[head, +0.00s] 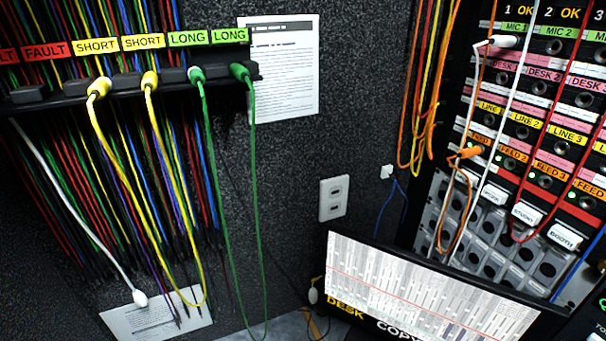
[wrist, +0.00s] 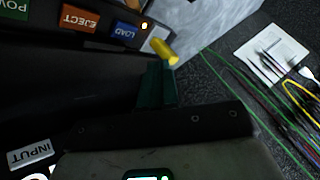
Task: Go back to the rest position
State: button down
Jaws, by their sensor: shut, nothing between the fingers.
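My gripper (wrist: 157,85) shows only in the wrist view. Its dark green fingers are together with nothing between them. A yellow plug-like piece (wrist: 163,50) lies just beyond the fingertips, beside a panel edge; I cannot tell whether the fingers touch it. My gripper and arm are out of the head view.
The head view shows a cable rack (head: 140,77) with yellow and green patch cords, a patch panel (head: 530,100) with cords plugged in, and a screen (head: 420,290) below. The wrist view shows EJECT (wrist: 80,18) and LOAD (wrist: 126,29) buttons near the fingers and hanging cables (wrist: 250,100) at right.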

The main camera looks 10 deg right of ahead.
jog(key=s+d+r+m+g+h, duration=0.1)
jog(key=s+d+r+g+h, duration=0.1)
jog(key=s, duration=0.9)
jog(key=s+d+r+m+g+h+b, duration=0.1)
jog(key=s+d+h, duration=0.4)
jog(key=s, duration=0.5)
jog(key=shift+s+r+m+g, duration=0.3)
jog(key=shift+s+r+g, duration=0.1)
jog(key=shift+r+g, duration=0.25)
